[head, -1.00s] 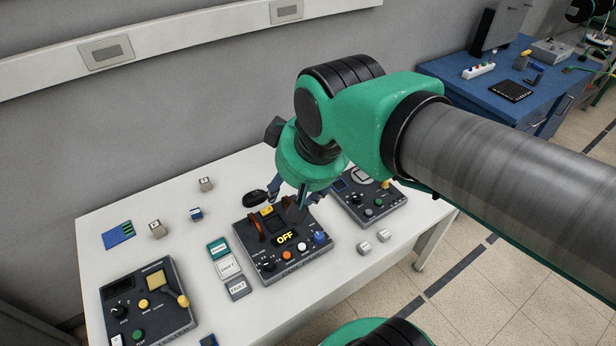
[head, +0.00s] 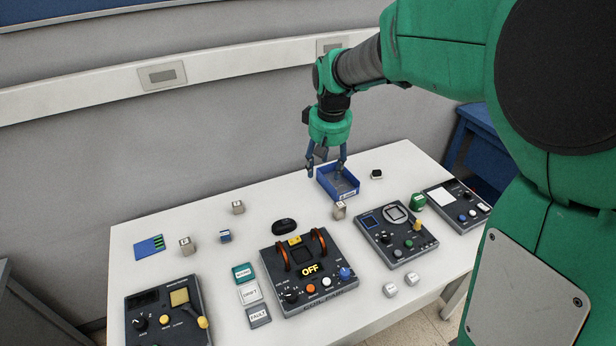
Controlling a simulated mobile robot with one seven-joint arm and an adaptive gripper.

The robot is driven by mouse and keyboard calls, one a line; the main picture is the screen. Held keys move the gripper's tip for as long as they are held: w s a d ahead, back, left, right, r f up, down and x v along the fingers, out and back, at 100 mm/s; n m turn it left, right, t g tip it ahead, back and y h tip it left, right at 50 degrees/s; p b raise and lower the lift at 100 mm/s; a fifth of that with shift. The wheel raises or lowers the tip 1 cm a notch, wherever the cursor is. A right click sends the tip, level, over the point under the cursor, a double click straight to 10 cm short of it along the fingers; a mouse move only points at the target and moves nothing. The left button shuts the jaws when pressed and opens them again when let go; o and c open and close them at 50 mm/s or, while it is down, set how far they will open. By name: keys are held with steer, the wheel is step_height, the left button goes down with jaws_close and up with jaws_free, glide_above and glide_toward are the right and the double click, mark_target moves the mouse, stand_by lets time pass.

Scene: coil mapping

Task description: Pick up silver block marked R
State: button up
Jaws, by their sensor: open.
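Several small silver blocks with dark marks stand on the white table. One block (head: 340,210) is in front of the blue tray, one (head: 238,207) is at the back left of the central console, and one (head: 187,246) is farther left. The marks are too small to read, so I cannot tell which is R. My gripper (head: 325,168) is open with fingers pointing down, above or just behind the left part of the blue tray (head: 352,193). I see nothing between its fingers.
The central console (head: 325,291) shows OFF and has two orange-brown arches. Other consoles stand left (head: 165,318) and right (head: 393,235). A blue-marked block (head: 225,236), a dark rounded object (head: 284,225) and two pale cubes (head: 401,284) lie around. The table's back left is mostly clear.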

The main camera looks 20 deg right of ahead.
steer(key=w+d+f+g, duration=0.1)
steer(key=w+d+f, duration=0.5)
steer(key=d+f, duration=0.15)
steer(key=g, duration=0.1)
glide_above(340, 204)
step_height(340, 204, down, 12)
steer(key=shift+f, duration=0.2)
steer(key=shift+f+b, duration=0.65)
steer(key=shift+f, duration=3.6)
steer(key=shift+f+b, duration=0.85)
steer(key=shift+f, duration=1.8)
